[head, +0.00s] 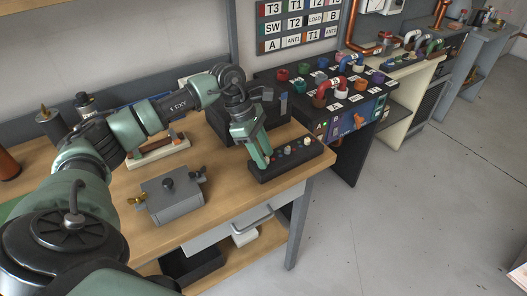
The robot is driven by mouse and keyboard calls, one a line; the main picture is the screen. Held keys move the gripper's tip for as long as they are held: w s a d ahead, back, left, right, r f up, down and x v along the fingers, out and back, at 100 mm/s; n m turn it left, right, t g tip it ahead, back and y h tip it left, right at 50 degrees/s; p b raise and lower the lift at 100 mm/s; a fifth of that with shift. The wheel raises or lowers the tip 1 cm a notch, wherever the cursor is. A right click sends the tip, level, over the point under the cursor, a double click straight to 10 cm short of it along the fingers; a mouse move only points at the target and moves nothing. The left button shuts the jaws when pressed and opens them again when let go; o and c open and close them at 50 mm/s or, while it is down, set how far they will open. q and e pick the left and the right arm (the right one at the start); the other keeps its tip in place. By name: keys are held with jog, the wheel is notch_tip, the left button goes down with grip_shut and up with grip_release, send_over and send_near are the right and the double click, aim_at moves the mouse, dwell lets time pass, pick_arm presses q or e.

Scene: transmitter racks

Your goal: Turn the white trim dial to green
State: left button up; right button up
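A black dial box (285,170) lies near the right end of the wooden bench, with a row of small coloured knobs along its top. A pale, whitish knob (307,141) is near the row's right end. Several other knobs are too small to tell apart, and I cannot read a green mark or where any dial points. My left gripper (262,163) points down over the left end of the box, left of the pale knob. Its fingertips look close together; whether they are open or touch anything is unclear. My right gripper is out of view.
A grey metal box (170,194) with a black knob and brass fitting sits on the bench (225,200) to the left. A dark box stands behind the gripper. A black rack (345,110) with coloured connectors is at the right.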

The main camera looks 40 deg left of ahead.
pick_arm(q)
grip_shut()
jog(key=shift+s+f+n+t+y+b, duration=0.15)
jog(key=shift+n+t+b, duration=0.25)
jog(key=shift+n+b, duration=0.45)
jog(key=shift+n+t+y+b, duration=0.25)
jog(key=shift+n+t+b, duration=0.25)
jog(key=shift+n, duration=0.65)
jog(key=n+b, duration=0.1)
jog(key=n, duration=0.2)
jog(key=shift+d+t+y+b, duration=0.15)
jog(key=shift+t+y+b, duration=0.15)
jog(key=shift+y+b, duration=0.1)
jog(key=shift+s+n+y+b, duration=0.1)
jog(key=shift+n+y+b, duration=0.3)
jog(key=shift+n, duration=0.5)
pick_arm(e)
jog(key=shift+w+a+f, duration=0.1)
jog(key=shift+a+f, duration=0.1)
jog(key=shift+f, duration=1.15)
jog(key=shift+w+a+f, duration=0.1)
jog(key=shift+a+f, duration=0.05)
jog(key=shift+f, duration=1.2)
pick_arm(q)
jog(key=shift+r, duration=0.2)
grip_release()
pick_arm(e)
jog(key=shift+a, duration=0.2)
